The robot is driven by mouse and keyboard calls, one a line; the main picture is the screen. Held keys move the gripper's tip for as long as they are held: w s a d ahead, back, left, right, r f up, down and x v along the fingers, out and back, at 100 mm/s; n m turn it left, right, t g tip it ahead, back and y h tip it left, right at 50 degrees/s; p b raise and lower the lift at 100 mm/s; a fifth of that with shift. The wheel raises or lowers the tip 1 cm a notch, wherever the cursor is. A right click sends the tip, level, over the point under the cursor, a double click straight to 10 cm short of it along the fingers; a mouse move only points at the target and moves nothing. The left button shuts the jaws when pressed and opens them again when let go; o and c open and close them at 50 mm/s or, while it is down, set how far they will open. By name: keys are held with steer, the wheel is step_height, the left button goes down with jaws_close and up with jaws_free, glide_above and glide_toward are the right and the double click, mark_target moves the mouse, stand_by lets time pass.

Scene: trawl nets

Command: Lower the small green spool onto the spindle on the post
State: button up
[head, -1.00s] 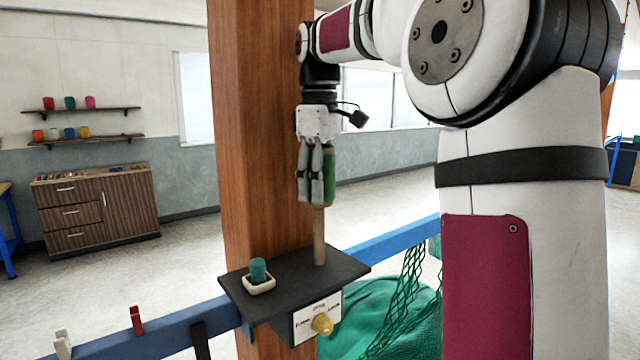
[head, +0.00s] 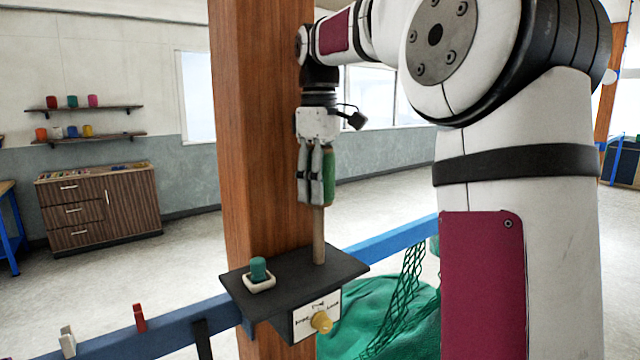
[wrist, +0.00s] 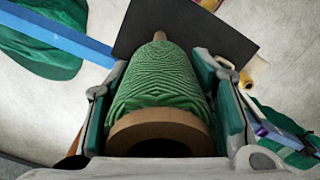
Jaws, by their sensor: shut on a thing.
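The small green spool (head: 328,178) with tan ends is held upright in my gripper (head: 310,198), which is shut on it. In the wrist view the green spool (wrist: 160,90) lies between the two finger pads, its near tan rim and dark bore facing the camera. The wooden spindle (head: 319,236) stands upright on the dark shelf (head: 300,262) of the brown post (head: 262,130). Its upper end meets the bottom of the fingers and spool; whether it is inside the bore is hidden. A wooden tip (wrist: 160,37) shows beyond the spool's far end.
A teal cylinder (head: 258,268) sits in a white dish (head: 260,284) on the shelf's left. A blue rail (head: 150,335) with pegs crosses the post. Green net (head: 385,312) lies beyond right.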

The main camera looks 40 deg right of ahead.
mark_target(320, 262)
steer(key=shift+f, duration=0.1)
steer(key=shift+f+p, duration=0.85)
steer(key=shift+f, duration=4.9)
steer(key=o, duration=1.3)
step_height(320, 262, up, 12)
steer(key=shift+f, duration=0.1)
